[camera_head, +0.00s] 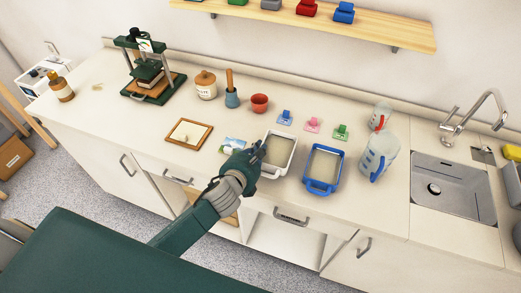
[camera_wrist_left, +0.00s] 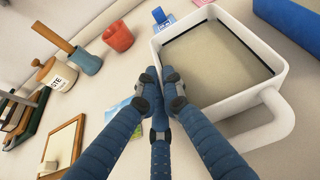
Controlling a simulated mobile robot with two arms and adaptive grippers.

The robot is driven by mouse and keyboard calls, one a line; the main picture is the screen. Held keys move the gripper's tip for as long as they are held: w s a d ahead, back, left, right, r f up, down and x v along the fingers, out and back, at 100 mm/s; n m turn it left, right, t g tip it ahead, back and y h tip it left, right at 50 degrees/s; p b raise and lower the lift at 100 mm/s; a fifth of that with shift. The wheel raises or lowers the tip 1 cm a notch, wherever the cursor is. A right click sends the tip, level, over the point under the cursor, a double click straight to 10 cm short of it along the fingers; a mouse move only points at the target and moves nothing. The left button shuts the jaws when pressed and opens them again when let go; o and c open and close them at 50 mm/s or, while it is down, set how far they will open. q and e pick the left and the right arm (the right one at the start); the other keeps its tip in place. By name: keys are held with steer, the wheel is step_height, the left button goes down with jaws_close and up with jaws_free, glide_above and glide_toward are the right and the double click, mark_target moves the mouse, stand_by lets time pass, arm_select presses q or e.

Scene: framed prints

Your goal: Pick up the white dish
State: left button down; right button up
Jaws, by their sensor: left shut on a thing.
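The white dish (camera_head: 293,163) is a rectangular tray with a loop handle and a beige, flat fill inside, on the counter in the head view. In the left wrist view the white dish (camera_wrist_left: 223,112) fills the upper right, its handle toward the lower right. My left gripper (camera_head: 257,153) is at the dish's left side, its blue fingers (camera_wrist_left: 164,88) closed together on the left wall. The fingertips hide part of that wall. I cannot tell whether the dish is clear of the counter. My right gripper is not in view.
A blue dish (camera_head: 321,187) stands just right of the white one. A measuring jug (camera_head: 378,155) and sink (camera_head: 450,193) lie farther right. A wooden frame (camera_head: 189,134), a red cup (camera_head: 259,103) and a mortar (camera_head: 232,98) stand left. Small coloured clips (camera_head: 312,125) lie behind.

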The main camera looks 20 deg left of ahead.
arm_select(q)
step_height(320, 180, up, 9)
steer(key=shift+r, duration=0.2)
stand_by(0.6)
